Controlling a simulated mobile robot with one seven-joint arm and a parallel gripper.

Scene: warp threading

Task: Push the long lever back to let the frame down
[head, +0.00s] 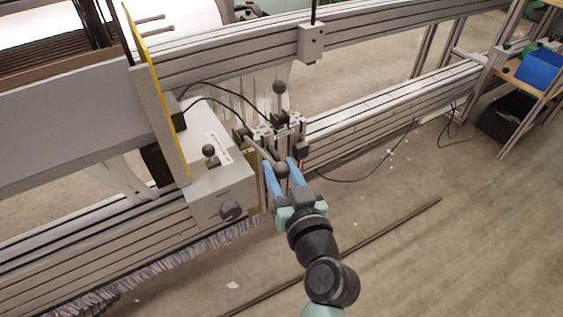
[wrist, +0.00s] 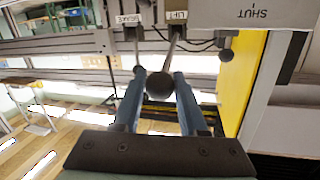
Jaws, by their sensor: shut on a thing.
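The long lever ends in a dark round knob (head: 281,170), which sits between the blue fingers of my gripper (head: 283,168). In the wrist view the knob (wrist: 159,85) is between the two fingertips, and its shaft (wrist: 174,46) runs up to a plate labelled LIFT (wrist: 177,15). My gripper is shut on the knob. In the head view the lever leans out toward me from the rail-mounted bracket. The frame it works on cannot be made out for certain.
A second lever with a ball knob (head: 279,87) stands upright just behind. A grey control box (head: 218,178) with a small lever and a round knob is close on the left. Aluminium rails (head: 390,100) run behind. A dark rod (head: 390,225) lies on the open floor at right.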

